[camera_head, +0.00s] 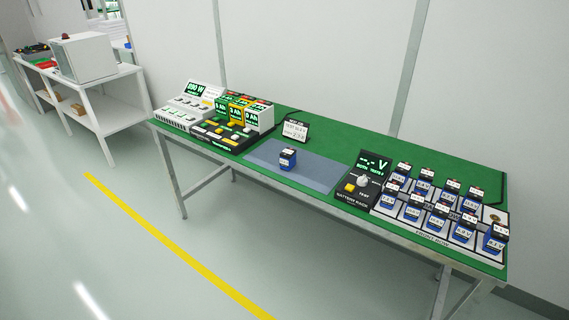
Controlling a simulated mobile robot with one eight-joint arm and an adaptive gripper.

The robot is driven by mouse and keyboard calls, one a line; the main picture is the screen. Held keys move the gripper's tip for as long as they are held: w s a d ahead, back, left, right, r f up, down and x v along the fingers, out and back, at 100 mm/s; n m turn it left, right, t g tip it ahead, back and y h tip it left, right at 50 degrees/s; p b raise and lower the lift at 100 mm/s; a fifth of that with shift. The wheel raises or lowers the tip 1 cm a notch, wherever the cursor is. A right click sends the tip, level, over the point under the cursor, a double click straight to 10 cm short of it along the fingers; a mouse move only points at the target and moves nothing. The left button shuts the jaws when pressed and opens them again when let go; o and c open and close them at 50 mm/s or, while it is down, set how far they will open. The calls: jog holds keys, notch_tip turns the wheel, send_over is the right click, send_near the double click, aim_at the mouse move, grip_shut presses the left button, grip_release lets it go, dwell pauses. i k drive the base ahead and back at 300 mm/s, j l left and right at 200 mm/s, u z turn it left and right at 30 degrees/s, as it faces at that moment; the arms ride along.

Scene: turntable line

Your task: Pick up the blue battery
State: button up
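A small blue battery (288,159) with a dark top and a white label stands upright, alone, on a grey-blue mat (318,178) in the middle of the green workbench. Several similar blue batteries (438,217) with white voltage labels stand in rows in a rack (433,240) at the right end of the bench. My gripper is not in view.
The green bench (340,140) stands against a white wall. A black battery tester (361,181) stands between mat and rack. Power units (190,107) and a black charger (218,135) fill the left end. A small sign (295,130) stands behind the mat. The floor in front is clear, with a yellow line (170,237).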

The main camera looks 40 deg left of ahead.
aim_at(287, 158)
jog(key=j+u, duration=0.1)
jog(key=u, duration=1.3)
